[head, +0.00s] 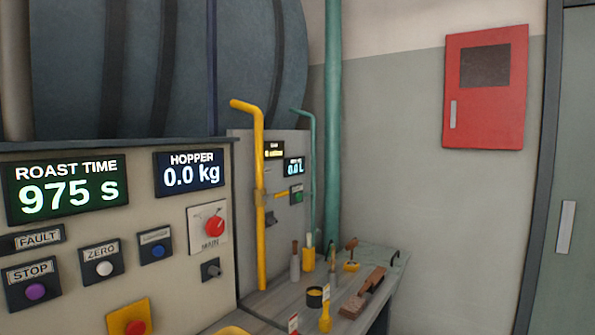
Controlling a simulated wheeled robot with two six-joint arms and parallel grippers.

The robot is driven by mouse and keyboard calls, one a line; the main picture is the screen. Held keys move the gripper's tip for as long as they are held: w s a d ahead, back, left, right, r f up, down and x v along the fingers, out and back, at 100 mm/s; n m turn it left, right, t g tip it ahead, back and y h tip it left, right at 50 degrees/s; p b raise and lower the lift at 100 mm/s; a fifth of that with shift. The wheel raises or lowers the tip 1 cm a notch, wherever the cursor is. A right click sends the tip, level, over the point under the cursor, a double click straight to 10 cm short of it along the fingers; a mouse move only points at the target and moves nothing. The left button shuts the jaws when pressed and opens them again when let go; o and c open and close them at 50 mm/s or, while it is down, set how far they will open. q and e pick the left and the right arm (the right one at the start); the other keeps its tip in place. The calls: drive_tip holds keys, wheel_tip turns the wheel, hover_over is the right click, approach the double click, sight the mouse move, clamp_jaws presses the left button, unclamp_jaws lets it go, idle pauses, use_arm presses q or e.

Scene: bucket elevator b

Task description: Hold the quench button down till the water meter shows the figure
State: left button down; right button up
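A small display reading 0.0 L (294,168), which looks like the water meter, is on the grey panel at the back, left of the teal pipe. A small green button (297,194) sits just below it. Its label is too small to read, so I cannot tell if it is the quench button. Neither of my grippers is in view.
The near panel holds a 975 s roast time display (67,187), a 0.0 kg hopper display (189,173), a red knob (214,226) and several buttons. The yellow pipe (259,200) stands before the grey panel. Tools crowd the bench (262,305). A red cabinet (486,87) hangs right.

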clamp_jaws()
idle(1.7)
